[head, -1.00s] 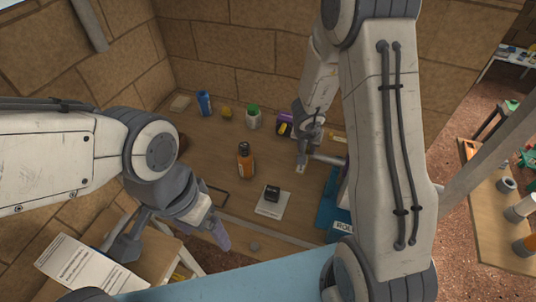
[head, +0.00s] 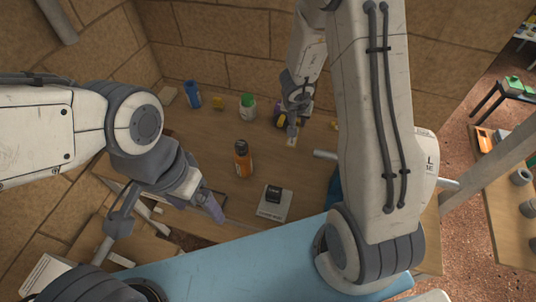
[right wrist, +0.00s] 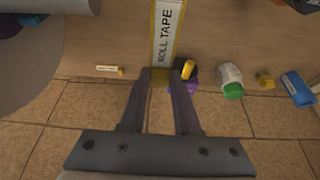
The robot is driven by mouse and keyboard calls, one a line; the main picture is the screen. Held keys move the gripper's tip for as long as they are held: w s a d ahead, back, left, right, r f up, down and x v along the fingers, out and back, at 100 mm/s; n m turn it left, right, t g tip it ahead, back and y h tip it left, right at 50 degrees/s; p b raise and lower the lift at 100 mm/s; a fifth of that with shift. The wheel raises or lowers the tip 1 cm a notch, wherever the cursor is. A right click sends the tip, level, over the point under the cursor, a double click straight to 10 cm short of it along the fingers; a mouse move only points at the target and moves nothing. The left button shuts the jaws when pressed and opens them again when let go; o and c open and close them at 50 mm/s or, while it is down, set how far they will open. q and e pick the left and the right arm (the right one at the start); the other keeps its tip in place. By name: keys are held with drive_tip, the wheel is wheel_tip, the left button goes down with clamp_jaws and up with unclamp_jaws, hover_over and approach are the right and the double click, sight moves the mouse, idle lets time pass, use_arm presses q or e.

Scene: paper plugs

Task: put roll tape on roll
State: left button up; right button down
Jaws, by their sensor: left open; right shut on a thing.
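The roll tape (right wrist: 167,35) is a pale strip with yellow edges and dark lettering. My right gripper (right wrist: 162,76) is shut on its near end in the right wrist view. In the head view my right gripper (head: 292,130) is over the back of the table, with a bit of the pale tape (head: 291,141) below it. The white roll (head: 430,165) is mostly hidden behind my right arm; a grey rod end (head: 325,155) sticks out on its left. The tape appears apart from the roll. My left gripper (head: 213,207) is open and empty at the table's left front.
An orange bottle (head: 242,160) and a black item on a white-grey base (head: 272,196) stand mid-table. Bare wood lies between.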

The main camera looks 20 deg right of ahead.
drive_tip(key=b, duration=0.8)
hover_over(291, 158)
drive_tip(key=s, duration=0.1)
wheel_tip(291, 158, down, 9)
drive_tip(key=f+b, duration=0.9)
drive_tip(key=shift+a+f, duration=0.3)
drive_tip(key=shift+f, duration=0.15)
drive_tip(key=c, duration=0.6)
unclamp_jaws()
